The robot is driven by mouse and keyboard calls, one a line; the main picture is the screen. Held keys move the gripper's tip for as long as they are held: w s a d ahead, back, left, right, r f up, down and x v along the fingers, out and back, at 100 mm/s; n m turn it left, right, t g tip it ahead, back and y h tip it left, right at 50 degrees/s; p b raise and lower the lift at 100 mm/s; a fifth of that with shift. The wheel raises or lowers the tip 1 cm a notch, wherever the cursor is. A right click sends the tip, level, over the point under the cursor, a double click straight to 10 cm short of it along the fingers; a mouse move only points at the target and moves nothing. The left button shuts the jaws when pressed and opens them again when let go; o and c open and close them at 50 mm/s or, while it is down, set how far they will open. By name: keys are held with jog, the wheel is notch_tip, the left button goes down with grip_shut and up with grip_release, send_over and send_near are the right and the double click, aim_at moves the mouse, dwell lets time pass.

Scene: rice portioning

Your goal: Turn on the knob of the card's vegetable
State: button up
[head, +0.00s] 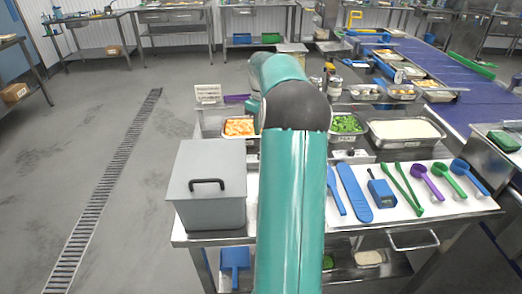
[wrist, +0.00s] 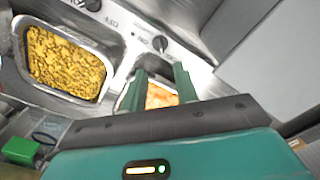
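A pale card (head: 208,94) with lines too small to read stands behind the counter in the head view. In the wrist view a dark round knob (wrist: 160,44) sits on a metal panel marked with on/off lettering, just beyond my gripper (wrist: 160,70). My gripper's two green fingers are apart with nothing between them, and do not touch the knob. A second knob (wrist: 93,4) is cut off at the top edge. A pan of orange pieces (wrist: 158,96) shows between the fingers; a pan of yellow pieces (wrist: 103,83) lies left. My arm hides the gripper in the head view.
A grey lidded box (head: 208,185) stands at the counter's left. Pans of green vegetable (head: 347,123) and white rice (head: 405,130) are right of my arm. Blue, green and purple utensils, including a purple scoop (head: 428,183), lie at the front right.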

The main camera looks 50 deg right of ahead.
notch_tip(320, 180, down, 11)
jog(key=shift+r, duration=0.15)
grip_shut()
